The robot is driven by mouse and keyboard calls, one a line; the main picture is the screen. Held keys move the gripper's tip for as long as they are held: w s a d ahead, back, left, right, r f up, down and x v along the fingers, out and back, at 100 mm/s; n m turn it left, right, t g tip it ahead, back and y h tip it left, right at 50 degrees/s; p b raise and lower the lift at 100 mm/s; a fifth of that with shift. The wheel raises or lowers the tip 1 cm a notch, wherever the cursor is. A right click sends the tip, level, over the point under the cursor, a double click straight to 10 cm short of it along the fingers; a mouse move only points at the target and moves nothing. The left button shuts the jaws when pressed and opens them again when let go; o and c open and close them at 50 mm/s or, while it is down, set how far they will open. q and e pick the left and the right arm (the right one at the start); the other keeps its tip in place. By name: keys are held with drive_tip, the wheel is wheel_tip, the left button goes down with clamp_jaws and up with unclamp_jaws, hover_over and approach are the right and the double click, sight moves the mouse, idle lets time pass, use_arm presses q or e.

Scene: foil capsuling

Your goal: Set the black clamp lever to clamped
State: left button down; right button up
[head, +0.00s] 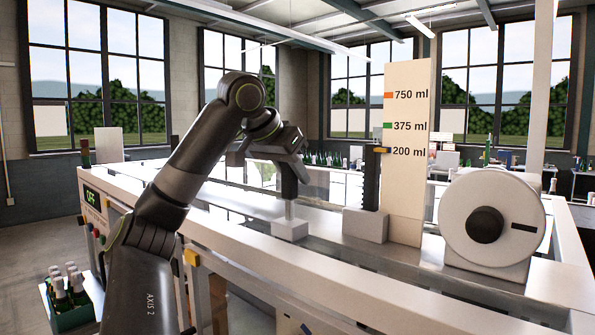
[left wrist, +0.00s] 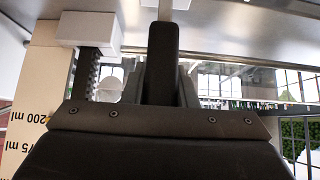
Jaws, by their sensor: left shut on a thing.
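The black clamp lever (head: 289,187) stands roughly upright on a pale post above a small white block (head: 290,230) on the machine deck. My left gripper (head: 291,168) reaches down from above and is shut on the lever. In the left wrist view, which looks upside down, a black upright bar (left wrist: 162,62) fills the middle, below a pale piece at the top edge; I cannot tell lever from finger there. The jaws hide the upper part of the lever. My right gripper is not in view.
Right of the lever stand a white block with a black toothed column (head: 371,180), a tall scale board (head: 408,150) marked in ml, and a white round housing with a black knob (head: 485,224). A bottle crate (head: 70,318) is at lower left.

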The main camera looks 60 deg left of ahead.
use_arm(q)
drive_tip(key=shift+r, duration=0.1)
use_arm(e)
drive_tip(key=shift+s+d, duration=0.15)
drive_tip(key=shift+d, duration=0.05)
use_arm(q)
drive_tip(key=c, duration=1.6)
unclamp_jaws()
drive_tip(key=o, duration=0.4)
drive_tip(key=shift+w, duration=0.2)
drive_tip(key=shift+o, duration=0.2)
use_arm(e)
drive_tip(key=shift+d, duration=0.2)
use_arm(q)
drive_tip(key=p+v, duration=0.4)
drive_tip(key=v, duration=1.3)
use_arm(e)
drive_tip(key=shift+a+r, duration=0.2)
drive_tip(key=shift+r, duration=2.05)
